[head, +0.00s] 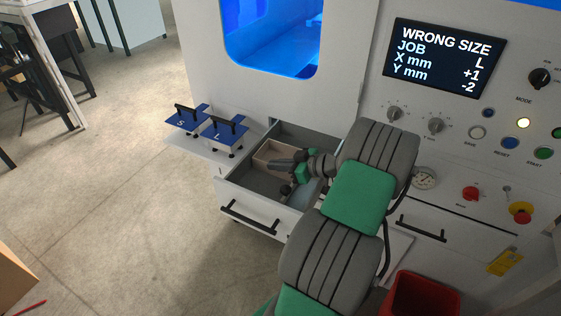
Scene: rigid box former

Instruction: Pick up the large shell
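An open-topped beige box (268,152), which looks like a shell, sits in the open drawer (235,190). No size mark shows on it, so I cannot tell whether it is the large one. My gripper (281,175) is over the drawer, at the box's near right side, and hides part of it. Dark gripper parts overlap the box in this view. I cannot tell whether they touch it or whether the fingers are open or shut.
Blue-topped blocks with black handles, marked S (184,122) and L (211,136), stand on a side shelf (190,148). The screen (443,60) reads WRONG SIZE, JOB L, X +1, Y -2. A red bin (422,294) stands at lower right. The floor at left is mostly clear.

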